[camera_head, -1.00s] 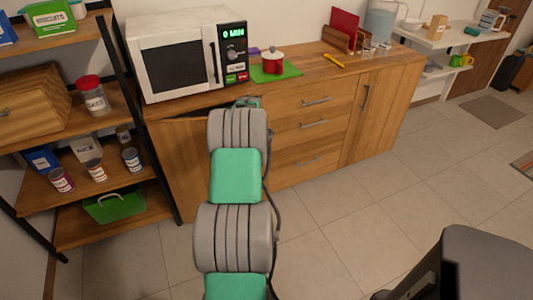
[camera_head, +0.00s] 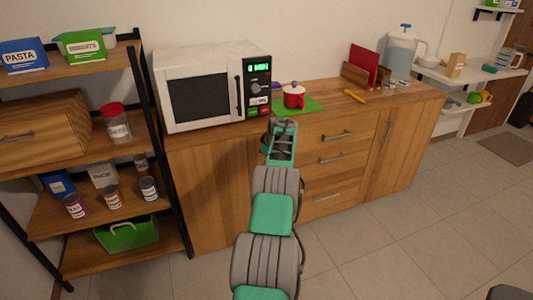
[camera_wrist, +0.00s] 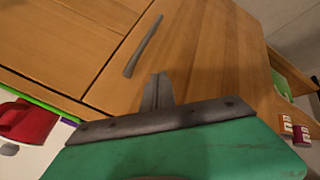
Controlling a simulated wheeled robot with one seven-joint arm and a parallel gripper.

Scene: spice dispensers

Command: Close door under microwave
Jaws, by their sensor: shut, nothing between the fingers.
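The wooden door (camera_head: 210,195) under the microwave (camera_head: 213,87) is at the left end of the cabinet. It looks flush or nearly flush with the cabinet front; my arm covers its right edge in the head view. In the wrist view the door (camera_wrist: 205,55) fills the middle, with its grey bar handle (camera_wrist: 144,46) beside a thin dark seam. My gripper (camera_wrist: 158,80) is shut and empty, its fingertips in front of the door near the handle. I cannot tell whether they touch it. In the head view the fingertips are hidden behind my arm.
Drawers (camera_head: 331,157) are right of the door. A red pot (camera_head: 294,97) on a green board (camera_head: 313,105) stands on the counter above. An open shelf (camera_head: 65,212) with cans and boxes stands close on the left.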

